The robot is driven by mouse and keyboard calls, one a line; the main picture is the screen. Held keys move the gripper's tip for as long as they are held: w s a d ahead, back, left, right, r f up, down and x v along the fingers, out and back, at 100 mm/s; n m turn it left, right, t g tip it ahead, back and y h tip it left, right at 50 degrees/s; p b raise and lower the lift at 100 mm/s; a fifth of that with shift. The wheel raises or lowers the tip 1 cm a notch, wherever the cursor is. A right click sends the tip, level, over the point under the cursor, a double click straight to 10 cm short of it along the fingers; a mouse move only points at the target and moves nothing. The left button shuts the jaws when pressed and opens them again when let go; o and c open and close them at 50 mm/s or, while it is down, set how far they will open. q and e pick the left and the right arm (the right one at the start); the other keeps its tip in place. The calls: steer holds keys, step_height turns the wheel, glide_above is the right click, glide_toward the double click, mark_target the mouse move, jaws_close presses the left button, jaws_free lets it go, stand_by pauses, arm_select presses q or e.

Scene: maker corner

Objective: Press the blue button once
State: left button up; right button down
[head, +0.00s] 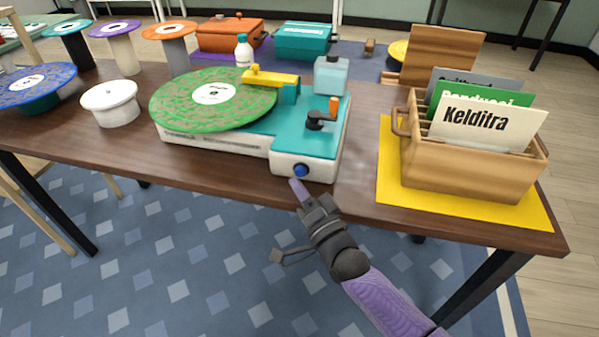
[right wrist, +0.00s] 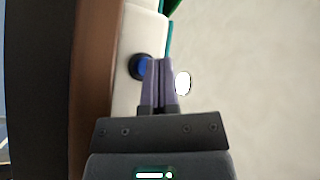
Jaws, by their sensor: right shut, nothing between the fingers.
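The blue button (head: 301,170) is a round knob on the white front face of the teal-and-white record player (head: 210,145), near its right corner. In the right wrist view the blue button (right wrist: 142,67) shows just left of my fingertips. My right gripper (head: 297,186) is shut and empty, its purple fingers pointing up at the player just below the button. In the right wrist view its fingers (right wrist: 159,62) are together and look close to the button; I cannot tell whether they touch it. My left gripper is not in view.
A green record (head: 190,105) lies on the player, with a yellow tonearm (head: 270,78) and an orange-tipped lever (head: 333,105) on top. A wooden card box (head: 460,175) stands on a yellow mat (head: 390,185) to the right. A white lidded pot (head: 111,110) stands left.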

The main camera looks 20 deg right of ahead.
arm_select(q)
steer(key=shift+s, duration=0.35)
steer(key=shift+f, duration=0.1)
arm_select(e)
steer(key=shift+w+d, duration=0.15)
steer(key=shift+w, duration=0.05)
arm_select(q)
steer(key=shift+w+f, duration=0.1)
arm_select(e)
steer(key=shift+r, duration=0.1)
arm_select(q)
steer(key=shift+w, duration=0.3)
arm_select(e)
steer(key=shift+w+d, duration=0.1)
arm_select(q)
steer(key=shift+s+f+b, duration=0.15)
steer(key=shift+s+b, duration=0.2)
arm_select(e)
steer(key=shift+w+d+r, duration=0.1)
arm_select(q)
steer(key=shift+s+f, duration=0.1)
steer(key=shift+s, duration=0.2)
arm_select(e)
steer(key=shift+d, duration=0.1)
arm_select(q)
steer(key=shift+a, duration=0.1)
arm_select(e)
steer(key=shift+w, duration=0.1)
